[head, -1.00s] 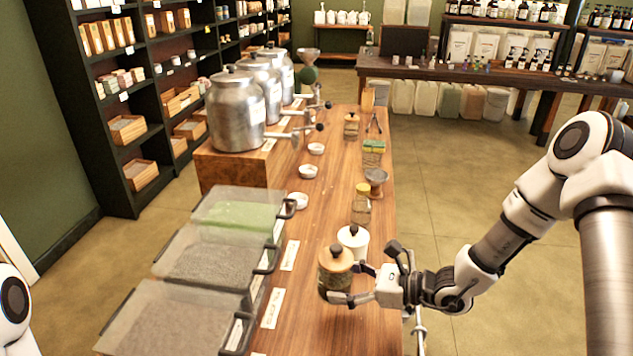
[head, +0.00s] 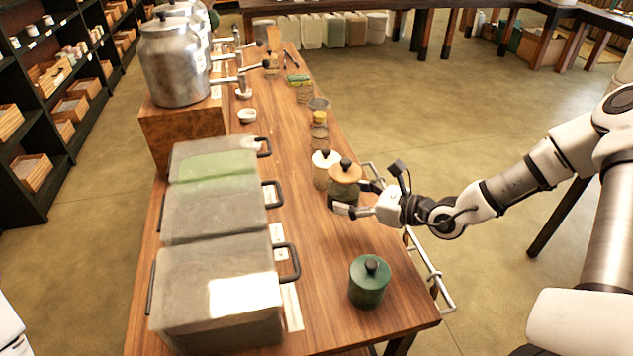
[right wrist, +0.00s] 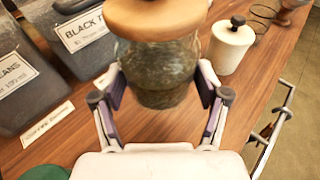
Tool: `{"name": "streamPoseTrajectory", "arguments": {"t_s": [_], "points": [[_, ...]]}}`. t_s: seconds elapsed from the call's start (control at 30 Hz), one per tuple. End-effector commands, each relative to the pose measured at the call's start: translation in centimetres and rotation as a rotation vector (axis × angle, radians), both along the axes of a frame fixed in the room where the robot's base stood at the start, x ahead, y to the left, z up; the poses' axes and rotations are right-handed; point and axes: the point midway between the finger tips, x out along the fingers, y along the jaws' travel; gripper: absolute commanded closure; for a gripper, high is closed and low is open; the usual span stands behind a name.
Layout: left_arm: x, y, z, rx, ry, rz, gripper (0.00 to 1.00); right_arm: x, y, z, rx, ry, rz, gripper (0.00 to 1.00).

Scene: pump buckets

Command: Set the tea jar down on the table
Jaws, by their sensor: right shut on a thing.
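The tea jar (head: 345,180) is a glass jar with dark contents, a round wooden lid and a black knob. My right gripper (head: 356,198) is shut around its glass body, near the table's right edge. In the right wrist view the jar (right wrist: 160,62) is upright between the two finger pads, its lid cut by the top edge. I cannot tell whether its base touches the wooden table (head: 330,262) or hangs just above it. My left gripper is not in view.
A white canister (head: 325,168) stands close beside the jar. A green canister (head: 369,284) stands nearer, at the front right. Lidded bins (head: 215,290) line the left side. A metal rail (head: 432,270) runs along the right edge. Bare table lies between bins and jar.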

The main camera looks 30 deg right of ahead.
Motion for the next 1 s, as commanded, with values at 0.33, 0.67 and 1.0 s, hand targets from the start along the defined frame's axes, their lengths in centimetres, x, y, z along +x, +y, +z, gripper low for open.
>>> {"name": "streamPoseTrajectory", "arguments": {"t_s": [0.33,0.67,1.0], "points": [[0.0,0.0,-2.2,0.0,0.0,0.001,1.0,-0.1,0.1,-6.9,-0.002,0.004,0.005,0.68],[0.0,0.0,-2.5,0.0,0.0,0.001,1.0,0.0,0.1,-8.9,0.0,-0.001,0.002,0.68],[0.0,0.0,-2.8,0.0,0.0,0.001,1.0,0.0,0.1,-9.3,0.0,0.001,0.003,0.01]]}}
